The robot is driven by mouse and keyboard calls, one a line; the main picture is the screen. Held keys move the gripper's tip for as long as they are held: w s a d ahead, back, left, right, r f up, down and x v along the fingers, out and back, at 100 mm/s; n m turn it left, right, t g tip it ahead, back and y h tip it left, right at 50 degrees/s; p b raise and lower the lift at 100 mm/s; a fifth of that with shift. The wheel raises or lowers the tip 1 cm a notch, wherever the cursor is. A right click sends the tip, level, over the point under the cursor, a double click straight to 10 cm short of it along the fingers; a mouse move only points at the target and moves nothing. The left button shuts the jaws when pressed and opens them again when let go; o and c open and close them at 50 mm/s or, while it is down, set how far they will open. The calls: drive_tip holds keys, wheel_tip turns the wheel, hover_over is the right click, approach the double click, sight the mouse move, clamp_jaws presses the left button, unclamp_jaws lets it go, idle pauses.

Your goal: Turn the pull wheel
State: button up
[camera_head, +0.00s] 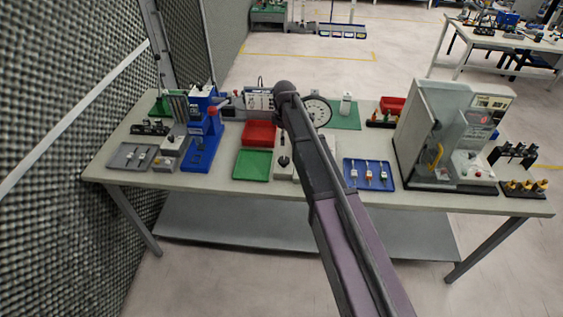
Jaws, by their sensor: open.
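A round disc with a pale face and dark rim (318,111) stands upright at the back middle of the workbench, partly hidden by my arm. It is the most wheel-like thing in view, but I cannot tell for sure whether it is the pull wheel. My arm (322,180) reaches from the lower right up to a dark joint over the back of the bench. My gripper does not show; the arm seems to hide it. I see no contact between my arm and the disc.
The bench (225,190) carries a blue press (203,130), a grey tray (131,156), a green tray (252,164), a red bin (259,133), a blue tray (368,174) and a large grey machine (425,130). A foam wall (60,170) stands close at left.

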sight(284, 159)
drive_tip(key=shift+f+b, duration=5.85)
drive_tip(key=shift+f, duration=0.3)
drive_tip(key=c, duration=1.1)
drive_tip(key=shift+a, duration=0.3)
drive_tip(key=shift+c, duration=0.2)
drive_tip(key=shift+d, duration=0.3)
